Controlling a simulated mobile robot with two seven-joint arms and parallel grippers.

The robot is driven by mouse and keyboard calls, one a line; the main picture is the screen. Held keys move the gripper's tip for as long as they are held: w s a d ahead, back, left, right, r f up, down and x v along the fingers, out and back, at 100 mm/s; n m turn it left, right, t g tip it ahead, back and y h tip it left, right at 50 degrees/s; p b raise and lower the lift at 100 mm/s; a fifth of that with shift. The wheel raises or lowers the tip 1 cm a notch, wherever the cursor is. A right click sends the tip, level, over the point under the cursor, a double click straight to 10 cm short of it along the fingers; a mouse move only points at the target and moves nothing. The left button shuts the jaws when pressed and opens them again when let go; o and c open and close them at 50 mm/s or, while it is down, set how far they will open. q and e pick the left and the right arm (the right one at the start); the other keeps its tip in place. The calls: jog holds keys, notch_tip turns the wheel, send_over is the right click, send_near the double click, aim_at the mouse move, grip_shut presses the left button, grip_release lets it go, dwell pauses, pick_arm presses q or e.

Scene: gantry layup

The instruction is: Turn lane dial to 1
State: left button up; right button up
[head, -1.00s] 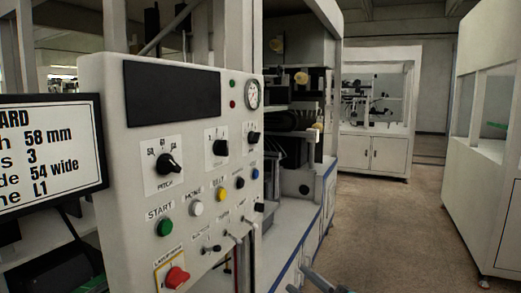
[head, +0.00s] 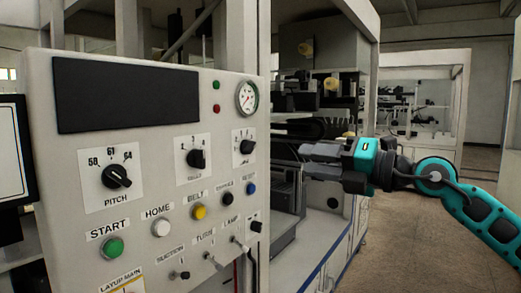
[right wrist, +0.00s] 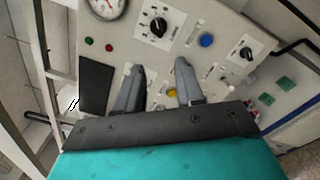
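The white control panel (head: 150,90) carries several black dials. The pitch dial (head: 117,176) is on the left, marked 58, 61 and 64. A middle dial (head: 196,158) and a right dial (head: 246,146) sit on white plates, and a smaller dial (head: 255,227) is at the lower right edge. I cannot read which one is the lane dial. My right gripper (head: 303,161) is open and empty, to the right of the panel and apart from it. In the right wrist view its fingers (right wrist: 160,70) are spread, with the right dial (right wrist: 158,26) beyond them. My left gripper is not in view.
Start (head: 113,247), home (head: 161,227), belt (head: 199,212) and reset (head: 251,188) buttons sit close below the dials, with toggles under them. A gauge (head: 247,97) is above the right dial. Floor (head: 400,245) is clear at right.

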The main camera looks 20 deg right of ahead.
jog(key=r, duration=0.1)
jog(key=p, duration=0.3)
send_near(254, 148)
jog(key=shift+h, duration=0.3)
jog(key=x, duration=0.6)
jog(key=shift+w+a+r, duration=0.2)
jog(key=shift+a+r, duration=0.05)
jog(key=shift+a, duration=0.15)
jog(key=shift+w+a+f, duration=0.1)
jog(key=shift+w+a, duration=0.25)
jog(key=shift+w, duration=0.1)
grip_shut()
